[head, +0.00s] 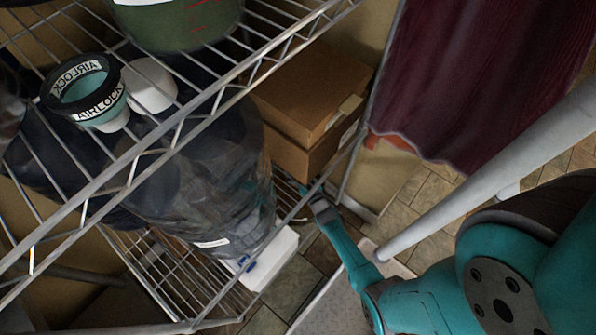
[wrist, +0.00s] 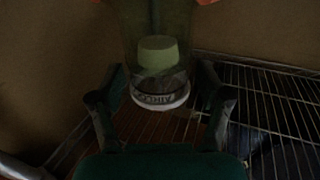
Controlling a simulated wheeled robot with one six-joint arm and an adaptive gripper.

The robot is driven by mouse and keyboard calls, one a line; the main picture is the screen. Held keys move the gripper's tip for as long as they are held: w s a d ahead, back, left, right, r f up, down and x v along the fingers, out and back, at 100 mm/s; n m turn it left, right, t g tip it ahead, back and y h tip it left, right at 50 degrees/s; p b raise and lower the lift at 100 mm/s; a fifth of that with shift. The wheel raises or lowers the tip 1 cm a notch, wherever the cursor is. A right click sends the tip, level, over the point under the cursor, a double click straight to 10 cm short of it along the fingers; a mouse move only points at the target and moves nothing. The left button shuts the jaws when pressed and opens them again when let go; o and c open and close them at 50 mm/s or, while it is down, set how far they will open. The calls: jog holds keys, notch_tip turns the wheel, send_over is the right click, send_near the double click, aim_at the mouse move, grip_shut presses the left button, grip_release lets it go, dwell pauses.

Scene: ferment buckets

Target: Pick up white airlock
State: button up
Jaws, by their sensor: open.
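In the wrist view, a pale round-topped piece (wrist: 158,54) shows within or behind a greenish see-through body. Below it is a white ring lettered AIRLOCK (wrist: 160,99); I cannot tell whether they are one object. My gripper (wrist: 162,100) is open, its dark fingers on either side of this ring in the picture, with gaps between. I see no contact. In the head view, my gripper (head: 312,192) is low by the cardboard boxes, its fingertips unclear. A plain white round piece (head: 150,85) and a teal cup lettered AIRLOCK (head: 84,92) stand on the upper wire shelf.
A green bucket (head: 178,22) stands on the upper wire shelf (head: 187,130). Large dark see-through bags or vessels (head: 205,175) are below it. Cardboard boxes (head: 305,90), a white box (head: 268,258) and a maroon curtain (head: 480,75) are nearby. Tiled floor (head: 290,290) shows below.

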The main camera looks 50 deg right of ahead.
jog(key=c, duration=1)
jog(key=shift+c, duration=0.2)
jog(key=shift+r, duration=0.15)
